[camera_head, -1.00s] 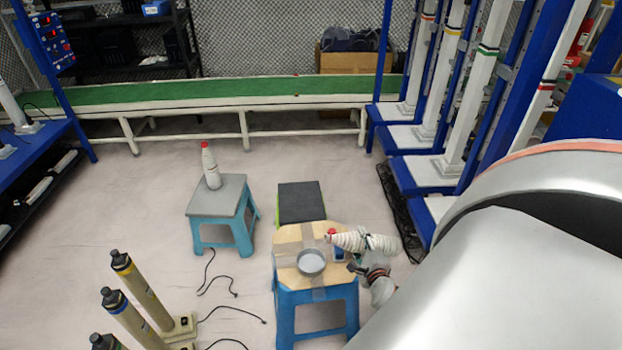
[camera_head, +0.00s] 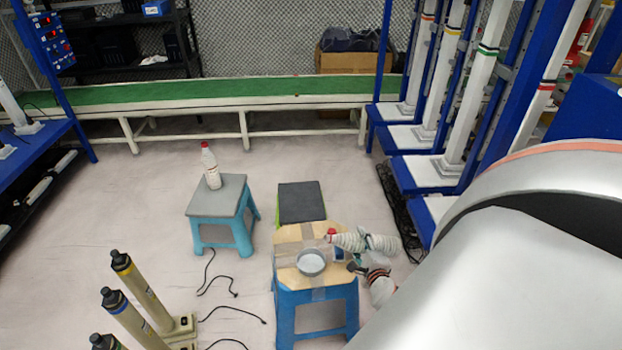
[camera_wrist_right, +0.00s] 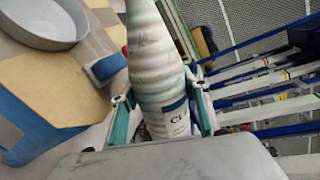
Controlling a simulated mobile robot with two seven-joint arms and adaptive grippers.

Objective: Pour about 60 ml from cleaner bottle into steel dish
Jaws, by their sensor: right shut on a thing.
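My right gripper (camera_head: 371,256) is shut on a white bottle (camera_head: 352,241) with a red cap-coloured tip. The bottle lies tilted near horizontal, its neck pointing left. In the wrist view the bottle (camera_wrist_right: 155,62) sits between both fingers and its label starts with "Cl". The round steel dish (camera_head: 311,263) stands on a wood-topped blue stool, below and left of the bottle's tip. The dish (camera_wrist_right: 38,40) also shows at the wrist view's upper left. I see no stream, and cannot tell what the dish holds. My left gripper is out of view.
A small blue-and-grey object (camera_wrist_right: 105,67) stands on the wooden stool top (camera_wrist_right: 50,88) beside the dish. Another red-capped bottle (camera_head: 211,168) stands on a grey-topped stool (camera_head: 203,203). A dark-topped stool (camera_head: 300,202) is behind. Blue racks stand at the right.

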